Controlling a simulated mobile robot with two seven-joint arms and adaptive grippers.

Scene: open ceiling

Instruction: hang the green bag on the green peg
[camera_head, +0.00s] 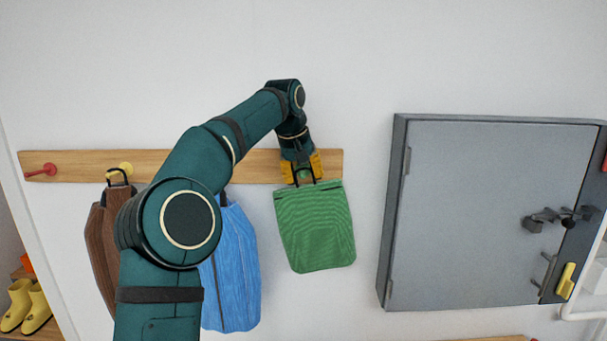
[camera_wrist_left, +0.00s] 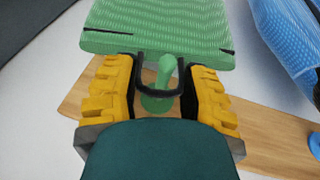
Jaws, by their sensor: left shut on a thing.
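The green bag (camera_head: 316,228) hangs upright below my left gripper (camera_head: 301,170) in the head view, in front of the wall at the rail's right end. In the left wrist view the green bag (camera_wrist_left: 158,30) is at the top. Its black handle (camera_wrist_left: 140,78) lies between the yellow fingers of my left gripper (camera_wrist_left: 160,92), which is shut on it. The green peg (camera_wrist_left: 166,72) shows inside the handle's loop in that view; I cannot tell whether the handle rests on it. My gripper hides the peg in the head view. My right gripper is not in view.
The wooden rail (camera_head: 247,166) carries a red peg (camera_head: 40,170) and a yellow peg (camera_head: 126,168). A brown bag (camera_head: 102,240) and a blue bag (camera_head: 236,265) hang left of the green one. A grey wall cabinet (camera_head: 480,215) stands to the right, with bare wall between.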

